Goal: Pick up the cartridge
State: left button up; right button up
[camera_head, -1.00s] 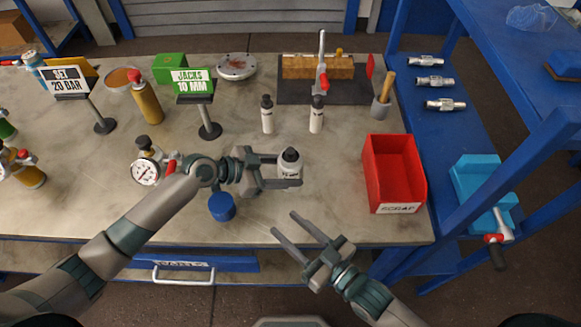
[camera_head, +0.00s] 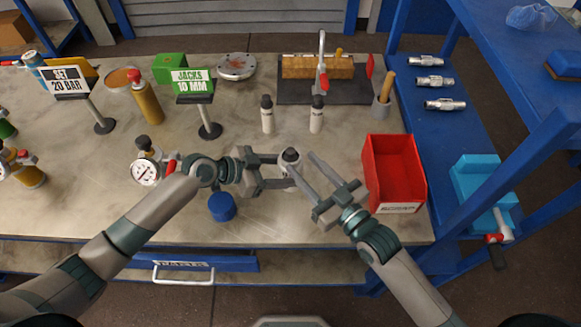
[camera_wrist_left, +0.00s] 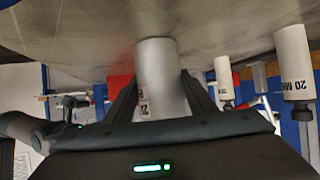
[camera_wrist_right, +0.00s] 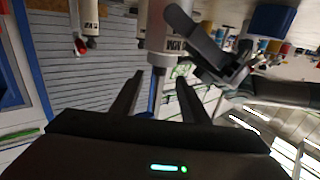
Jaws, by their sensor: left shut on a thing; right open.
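The cartridge, white with a dark cap (camera_head: 290,155), stands near the middle front of the bench. My left gripper (camera_head: 284,172) is shut on it from the left. In the left wrist view the pale cartridge body (camera_wrist_left: 158,75) is between the two fingers. My right gripper (camera_head: 302,162) is open, its fingers reaching from the lower right to the cartridge's cap. In the right wrist view the cartridge (camera_wrist_right: 160,28) points its narrow dark end toward the gap between the open fingers. Fingers hide part of the cartridge body in the head view.
Two similar white bottles with dark caps (camera_head: 267,115) (camera_head: 316,115) stand behind. A red scrap bin (camera_head: 392,170) is close to the right gripper. A blue cap-like cylinder (camera_head: 222,207) and a pressure gauge (camera_head: 146,172) are at left.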

aim_at(294, 155)
jog(key=shift+x, duration=2.2)
jog(key=x, duration=0.6)
jog(key=shift+c, duration=0.2)
grip_shut()
